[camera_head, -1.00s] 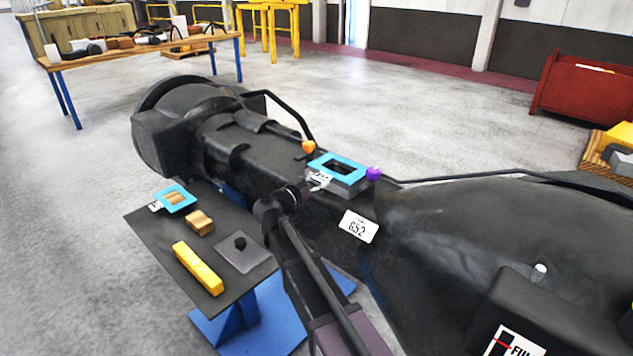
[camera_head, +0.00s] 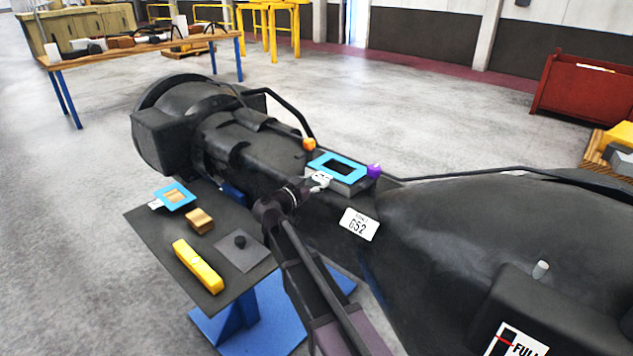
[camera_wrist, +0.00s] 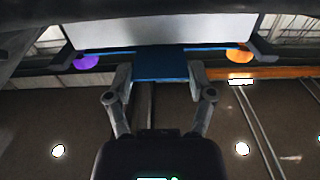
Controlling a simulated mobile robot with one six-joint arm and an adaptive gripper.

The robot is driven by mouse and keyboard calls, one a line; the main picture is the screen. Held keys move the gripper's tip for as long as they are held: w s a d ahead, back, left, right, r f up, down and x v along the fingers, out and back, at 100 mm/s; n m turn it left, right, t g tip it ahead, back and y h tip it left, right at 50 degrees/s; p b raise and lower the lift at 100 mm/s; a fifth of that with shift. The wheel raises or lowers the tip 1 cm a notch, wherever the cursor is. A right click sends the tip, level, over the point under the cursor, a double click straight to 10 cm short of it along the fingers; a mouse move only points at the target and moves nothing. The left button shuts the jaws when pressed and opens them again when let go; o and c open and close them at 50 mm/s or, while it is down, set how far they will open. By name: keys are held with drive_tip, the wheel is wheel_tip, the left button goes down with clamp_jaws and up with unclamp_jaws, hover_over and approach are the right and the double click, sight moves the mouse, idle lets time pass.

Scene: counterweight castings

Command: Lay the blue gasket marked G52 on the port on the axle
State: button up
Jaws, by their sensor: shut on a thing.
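My gripper (camera_head: 320,181) is shut on the near edge of a blue rectangular gasket (camera_head: 323,168). The gasket is at the grey raised port block (camera_head: 352,188) on the black axle (camera_head: 275,172), its opening over the dark port. The wrist view shows the blue gasket part (camera_wrist: 161,66) between my fingers (camera_wrist: 160,85), with a blue strip along the pale port block (camera_wrist: 190,27). I cannot tell whether the gasket fully touches the block. The gasket's own marking is not readable.
Orange (camera_head: 309,144) and purple (camera_head: 374,171) knobs flank the port. A dark side table (camera_head: 145,220) holds another blue gasket (camera_head: 183,203), a wooden block (camera_head: 200,221) and a yellow bar (camera_head: 197,266). A black pipe (camera_head: 470,174) runs along the axle.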

drive_tip(key=shift+f+b, duration=0.3)
drive_tip(key=o, duration=0.9)
drive_tip(key=shift+c, duration=0.2)
drive_tip(key=shift+s+a, duration=0.1)
drive_tip(key=shift+s, duration=0.05)
drive_tip(key=v, duration=1.1)
drive_tip(key=shift+s+a, duration=0.25)
drive_tip(key=shift+a, duration=0.05)
